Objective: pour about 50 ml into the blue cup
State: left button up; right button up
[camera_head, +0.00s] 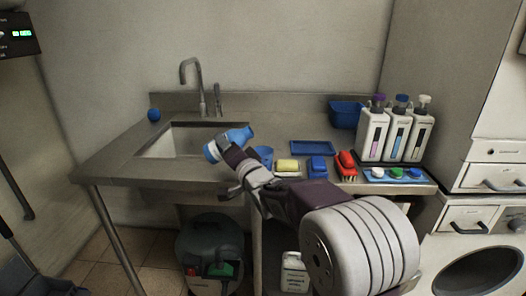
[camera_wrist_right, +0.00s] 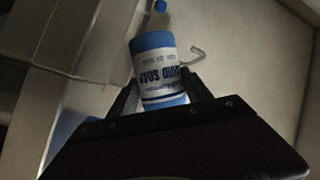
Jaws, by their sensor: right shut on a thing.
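My right gripper (camera_head: 232,156) is shut on a blue and white bottle (camera_head: 236,137) over the right side of the sink. The blue cup (camera_head: 264,153) stands on the counter just right of the bottle, partly hidden by my right arm. I cannot see inside the cup, and no stream of liquid shows. My left gripper is not in view.
The sink (camera_head: 160,141) with its tap (camera_head: 195,85) is at left. Right of the cup are a yellow sponge (camera_head: 288,165), a blue item (camera_head: 317,165), a red brush (camera_head: 346,160) and a blue tray (camera_head: 312,147). Several white dispensers (camera_head: 373,135) stand at far right. The left counter is mostly clear.

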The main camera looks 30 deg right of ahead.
aim_at(231, 135)
dwell(0.4)
jog(key=shift+p, duration=0.35)
jog(key=r+p, duration=0.1)
jog(key=p, duration=0.1)
jog(key=r+n+p, duration=0.1)
jog(key=r+n+g+p, duration=0.1)
jog(key=r+p, duration=0.1)
jog(key=shift+s+d+p, duration=0.2)
jog(key=shift+d+p, duration=0.15)
jog(key=shift+d+f+n+g, duration=0.1)
jog(key=shift+f+n+g, duration=0.2)
jog(key=shift+f+n, duration=0.2)
jog(key=shift+f+n+g, duration=0.2)
jog(key=shift+n+g, duration=0.2)
jog(key=shift+n, duration=0.2)
jog(key=f+n+b, duration=0.1)
jog(key=b, duration=0.1)
jog(key=a+f+g+b, duration=0.1)
jog(key=b, duration=0.1)
jog(key=shift+w+f+n+h+b, duration=0.15)
jog(key=shift+f+n+h+b, duration=0.15)
jog(key=shift+f+n+h, duration=0.1)
jog(key=n+b, duration=0.1)
jog(key=b, duration=0.5)
jog(key=shift+g+h, duration=0.4)
jog(key=shift+w+r+n+h+b, duration=0.1)
jog(key=shift+r+n+h+b, duration=0.15)
jog(key=shift+n+b, duration=0.3)
jog(key=shift+n+g+h, duration=0.25)
jog(key=shift+g, duration=0.15)
